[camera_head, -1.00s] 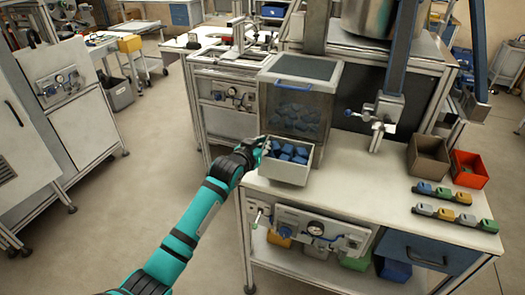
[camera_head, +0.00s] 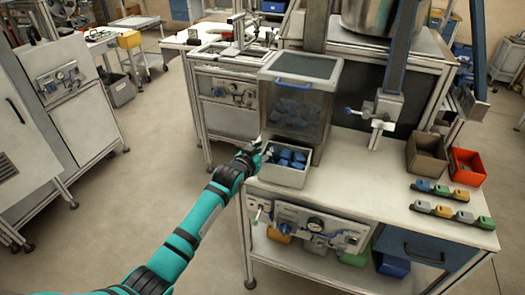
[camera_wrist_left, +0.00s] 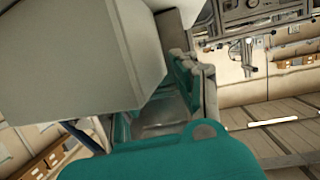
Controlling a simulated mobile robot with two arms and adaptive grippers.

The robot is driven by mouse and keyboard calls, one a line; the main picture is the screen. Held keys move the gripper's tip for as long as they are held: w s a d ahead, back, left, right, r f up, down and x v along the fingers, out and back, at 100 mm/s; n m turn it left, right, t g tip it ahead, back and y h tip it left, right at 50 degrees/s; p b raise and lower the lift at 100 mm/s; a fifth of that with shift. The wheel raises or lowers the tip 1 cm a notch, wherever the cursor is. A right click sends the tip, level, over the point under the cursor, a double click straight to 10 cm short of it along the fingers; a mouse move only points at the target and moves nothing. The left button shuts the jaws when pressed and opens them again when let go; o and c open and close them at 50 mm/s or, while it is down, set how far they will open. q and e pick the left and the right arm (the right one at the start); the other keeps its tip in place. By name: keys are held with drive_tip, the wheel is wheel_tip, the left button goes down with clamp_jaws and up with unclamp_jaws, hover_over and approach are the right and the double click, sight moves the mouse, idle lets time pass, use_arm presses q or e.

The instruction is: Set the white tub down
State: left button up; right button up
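The white tub (camera_head: 285,177) is upright at the left edge of the workbench top, in front of the clear-fronted bin, and holds several blue pieces (camera_head: 288,158). Its base looks on or very near the bench top. My left gripper (camera_head: 262,152) is at the tub's left rim and appears shut on its wall. In the left wrist view the tub's plain wall (camera_wrist_left: 75,65) fills the upper left, and the gripper's fingers (camera_wrist_left: 183,72) are against its edge; the tub hides part of them. My right gripper is not in view.
The clear-fronted bin (camera_head: 298,100) with blue pieces stands right behind the tub. A brown box (camera_head: 427,160) and an orange box (camera_head: 466,168) stand at the right, with rows of small coloured parts (camera_head: 440,188) in front. The bench top (camera_head: 350,180) between is clear.

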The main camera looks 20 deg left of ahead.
use_arm(q)
drive_tip(key=b+v, duration=0.1)
drive_tip(key=v, duration=1.1)
drive_tip(key=s+a+f+g, duration=0.1)
drive_tip(key=s+f+g, duration=0.2)
drive_tip(key=f, duration=1.5)
drive_tip(key=s+f+g+y, duration=0.1)
drive_tip(key=s+f+g, duration=0.1)
drive_tip(key=s+f, duration=0.7)
drive_tip(key=s+f+g, duration=0.2)
drive_tip(key=s+f, duration=0.3)
drive_tip(key=f, duration=0.7)
drive_tip(key=s+f+g, duration=0.2)
drive_tip(key=s+f, duration=0.4)
drive_tip(key=s, duration=0.6)
drive_tip(key=s+d+f+m+g, duration=0.1)
drive_tip(key=s+f+g, duration=0.1)
drive_tip(key=s+f, duration=0.4)
drive_tip(key=s+d+f+g+b, duration=0.1)
drive_tip(key=s+f, duration=0.5)
drive_tip(key=s, duration=1.1)
drive_tip(key=shift+s+g+y, duration=0.3)
drive_tip(key=shift+g, duration=0.5)
drive_tip(key=shift+f, duration=0.1)
